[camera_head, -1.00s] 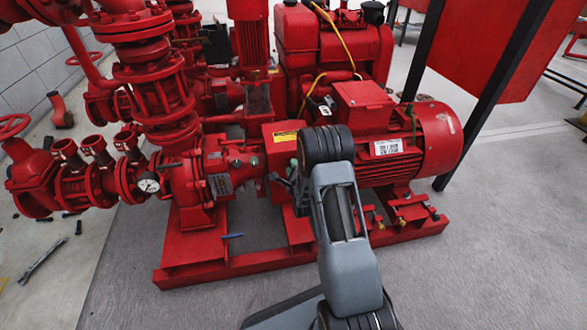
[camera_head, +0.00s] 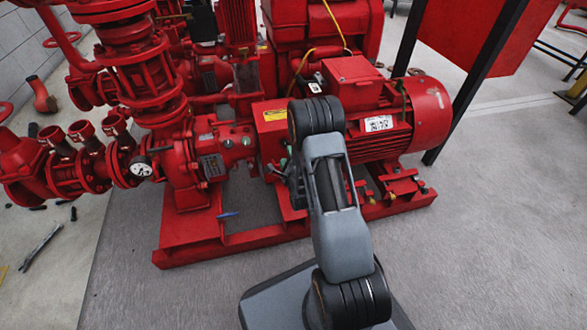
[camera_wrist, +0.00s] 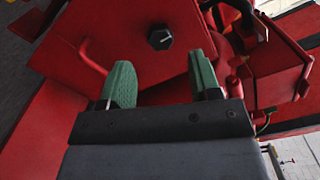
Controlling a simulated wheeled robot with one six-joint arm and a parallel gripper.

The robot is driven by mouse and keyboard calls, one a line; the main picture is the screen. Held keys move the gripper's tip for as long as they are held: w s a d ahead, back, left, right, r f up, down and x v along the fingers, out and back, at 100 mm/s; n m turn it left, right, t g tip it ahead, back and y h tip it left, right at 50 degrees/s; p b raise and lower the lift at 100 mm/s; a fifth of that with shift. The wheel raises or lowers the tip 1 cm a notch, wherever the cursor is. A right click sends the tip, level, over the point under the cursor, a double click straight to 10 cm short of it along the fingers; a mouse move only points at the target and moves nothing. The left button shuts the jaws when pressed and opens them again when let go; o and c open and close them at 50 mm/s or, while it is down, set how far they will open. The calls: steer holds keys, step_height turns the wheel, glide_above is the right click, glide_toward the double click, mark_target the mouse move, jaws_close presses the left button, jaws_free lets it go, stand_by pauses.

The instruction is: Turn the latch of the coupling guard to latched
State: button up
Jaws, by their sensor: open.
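The coupling guard (camera_head: 274,135) is a red box with a yellow label, between the pump and the motor; my arm partly covers it in the head view. In the wrist view a red plate (camera_wrist: 120,40), which looks like the guard's face, fills the upper middle. A dark knob with a pale line across it (camera_wrist: 160,38), probably the latch, sits on this plate. My gripper (camera_wrist: 162,82) has green fingertips that stand apart with nothing between them. The knob lies ahead of the gap, apart from both fingertips. In the head view my gripper (camera_head: 280,170) is small and partly hidden.
The red motor (camera_head: 400,120) is right of the guard, and the pump with its gauge (camera_head: 141,167) and pipes is left. In the wrist view a bent red rod (camera_wrist: 92,58) is near the left fingertip.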

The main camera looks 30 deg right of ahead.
steer(key=s+a+p, duration=0.1)
steer(key=s, duration=0.7)
steer(key=shift+a, duration=0.3)
steer(key=shift+w, duration=0.1)
steer(key=w+a+r+n+g+y+p, duration=0.1)
steer(key=a+r+n+g+p, duration=0.15)
steer(key=r+n+p, duration=0.8)
steer(key=w+a+r+n+g+y+p, duration=0.1)
steer(key=a+r+n+g+p, duration=0.2)
steer(key=r+p, duration=1.35)
steer(key=s+a+r+n+g+p, duration=0.1)
steer(key=s+r+n+g+p, duration=0.1)
steer(key=s+r, duration=0.4)
steer(key=s+a+r+n+g+y+p, duration=0.1)
steer(key=s+r+n+g+p, duration=0.2)
steer(key=r, duration=1.1)
steer(key=s+a+r+n+g+p, duration=0.2)
steer(key=s+r+n+p, duration=0.3)
steer(key=s+r, duration=0.4)
steer(key=shift+r+n+g, duration=0.65)
steer(key=shift+r+n, duration=0.1)
steer(key=shift+r, duration=0.15)
